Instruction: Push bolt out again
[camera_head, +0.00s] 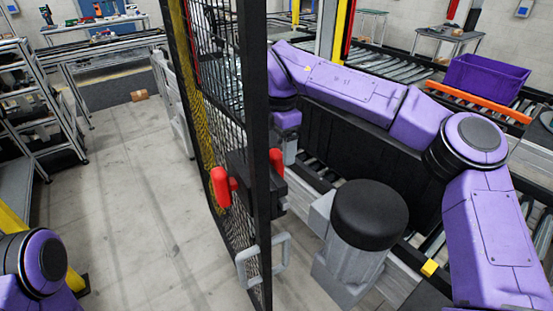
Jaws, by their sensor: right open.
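A black-framed mesh gate (256,90) stands upright in the middle of the camera_head view, seen nearly edge-on. A black bolt housing (240,168) sits on it, with a red handle (221,187) on the left side and a red knob (277,162) on the right side. My right gripper (290,156) points down on the right side of the gate, just above and beside the red knob. It is small and partly hidden, and I see nothing held in it. I cannot tell whether it touches the knob. My left arm shows at lower left; its gripper is out of view.
A grey pull handle (283,252) is low on the gate. A grey motor with a black cap (369,215) stands close right of it. Roller conveyors and a purple crate (485,80) are at the right. The floor (130,200) left of the gate is clear.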

